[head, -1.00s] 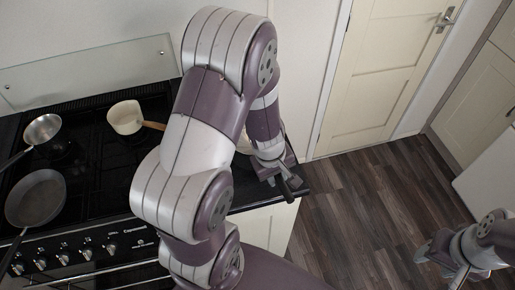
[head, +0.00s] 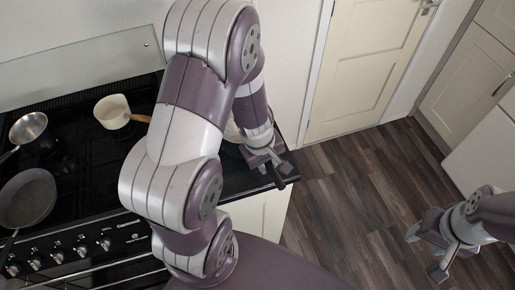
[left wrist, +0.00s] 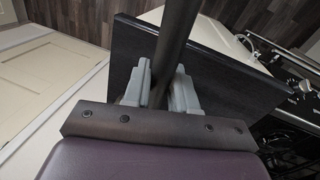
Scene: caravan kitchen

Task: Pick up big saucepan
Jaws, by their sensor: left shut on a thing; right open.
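My left gripper (head: 266,163) is at the right end of the black worktop, shut on a dark rod-like handle (left wrist: 178,40). In the left wrist view the handle passes between both grey fingers. A pale rounded vessel (head: 232,131), probably the big saucepan, shows only as a sliver behind my left arm; the arm hides most of it. I cannot tell whether it rests on the worktop or is lifted. My right gripper (head: 428,252) is open and empty above the floor at the lower right.
A small cream pan (head: 112,111), a steel pan (head: 28,127) and a dark frying pan (head: 27,200) sit on the black stove (head: 75,150). The worktop (head: 238,182) ends beside my left gripper. Wood floor (head: 345,190) lies open in the middle, before a cream door (head: 365,60).

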